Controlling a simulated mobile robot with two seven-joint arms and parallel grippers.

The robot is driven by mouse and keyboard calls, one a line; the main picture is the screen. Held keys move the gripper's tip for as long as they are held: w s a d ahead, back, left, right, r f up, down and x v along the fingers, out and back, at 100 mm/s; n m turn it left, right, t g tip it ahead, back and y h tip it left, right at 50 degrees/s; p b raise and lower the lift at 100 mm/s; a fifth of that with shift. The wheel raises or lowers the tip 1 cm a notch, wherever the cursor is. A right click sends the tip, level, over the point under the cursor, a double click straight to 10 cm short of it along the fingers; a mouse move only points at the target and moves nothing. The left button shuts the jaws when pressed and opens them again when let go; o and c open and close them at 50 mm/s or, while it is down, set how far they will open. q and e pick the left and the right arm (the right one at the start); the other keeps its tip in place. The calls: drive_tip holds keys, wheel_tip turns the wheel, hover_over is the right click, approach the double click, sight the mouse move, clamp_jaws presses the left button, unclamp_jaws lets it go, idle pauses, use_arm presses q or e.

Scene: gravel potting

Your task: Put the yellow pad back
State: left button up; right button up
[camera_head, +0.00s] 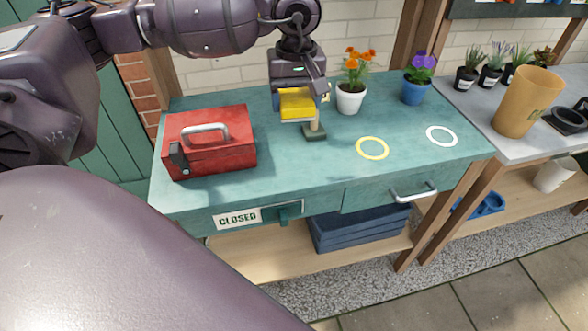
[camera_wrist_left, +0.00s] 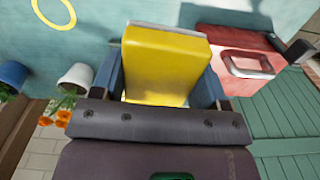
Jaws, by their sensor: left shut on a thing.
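The yellow pad (camera_head: 297,106) is held by my left gripper (camera_head: 299,93) over the back middle of the green table (camera_head: 270,188). In the left wrist view the yellow pad (camera_wrist_left: 165,62) fills the space between the two blue fingers of my left gripper (camera_wrist_left: 163,88). My right gripper is not in view.
A red toolbox (camera_head: 212,155) stands left of the pad. A white pot with orange flowers (camera_head: 351,99) and a blue pot with purple flowers (camera_head: 415,91) stand to the right. A yellow ring (camera_head: 359,152) and a white ring (camera_head: 429,137) mark clear tabletop.

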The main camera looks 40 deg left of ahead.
use_arm(q)
drive_tip(key=shift+w+a+r+n, duration=0.15)
drive_tip(key=shift+a+r+n, duration=0.2)
drive_tip(key=shift+r, duration=0.15)
drive_tip(key=b, duration=0.1)
hover_over(293, 171)
wheel_tip(293, 171, down, 13)
drive_tip(key=shift+w+r, duration=0.1)
drive_tip(key=shift+f, duration=0.7)
wheel_tip(293, 171, down, 5)
drive_tip(key=shift+f+b, duration=0.1)
drive_tip(key=shift+b, duration=0.2)
